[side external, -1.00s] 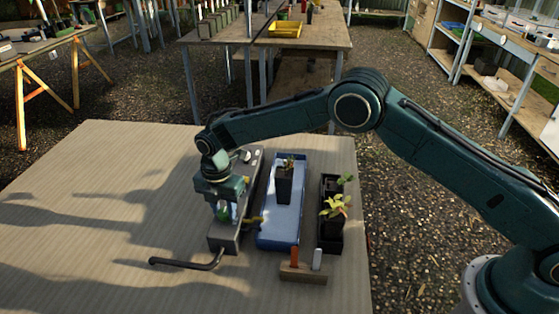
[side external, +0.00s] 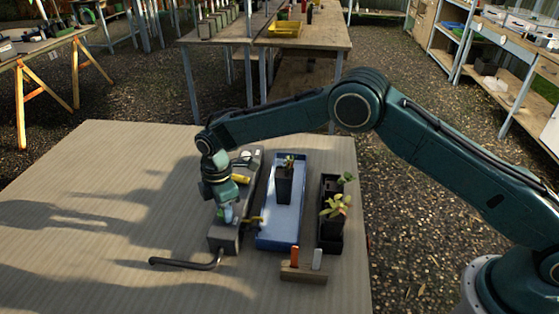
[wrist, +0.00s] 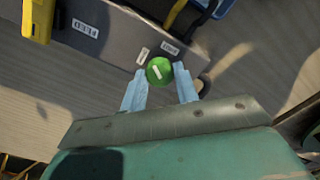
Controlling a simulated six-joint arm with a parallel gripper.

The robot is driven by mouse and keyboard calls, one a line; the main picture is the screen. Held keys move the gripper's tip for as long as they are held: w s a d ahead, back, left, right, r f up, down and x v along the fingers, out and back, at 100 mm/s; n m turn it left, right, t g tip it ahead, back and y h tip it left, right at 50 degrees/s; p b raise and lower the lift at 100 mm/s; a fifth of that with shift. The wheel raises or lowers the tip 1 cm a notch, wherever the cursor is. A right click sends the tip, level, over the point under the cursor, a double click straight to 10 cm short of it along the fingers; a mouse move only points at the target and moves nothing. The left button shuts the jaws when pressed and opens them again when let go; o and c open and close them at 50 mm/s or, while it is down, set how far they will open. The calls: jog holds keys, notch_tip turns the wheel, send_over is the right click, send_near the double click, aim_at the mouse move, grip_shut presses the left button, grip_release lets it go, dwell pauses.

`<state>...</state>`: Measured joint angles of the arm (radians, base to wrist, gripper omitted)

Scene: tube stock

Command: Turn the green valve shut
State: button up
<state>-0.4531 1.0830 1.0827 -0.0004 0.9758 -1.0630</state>
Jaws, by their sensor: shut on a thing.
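The green valve (wrist: 158,70) is a round knob with a white bar mark on top, seen in the wrist view. It sits on a long grey box (wrist: 100,38), which also shows in the side view (side external: 224,238). My gripper (wrist: 160,73) has its two pale blue fingers on either side of the knob and is shut on it. In the side view my gripper (side external: 226,214) points down onto the near part of the box, and the knob is mostly hidden by it there.
A yellow part (wrist: 38,18) stands on the box, left of the knob in the wrist view. A blue tray (side external: 281,238) with a potted plant lies right of the box. A dark pipe (side external: 185,264) runs left from the box.

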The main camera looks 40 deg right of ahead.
jog(key=m, duration=0.5)
jog(key=shift+m, duration=0.3)
jog(key=m, duration=0.5)
dwell(0.4)
jog(key=o, duration=1)
jog(key=shift+r, duration=0.1)
notch_tip(320, 180, up, 14)
jog(key=shift+f, duration=0.15)
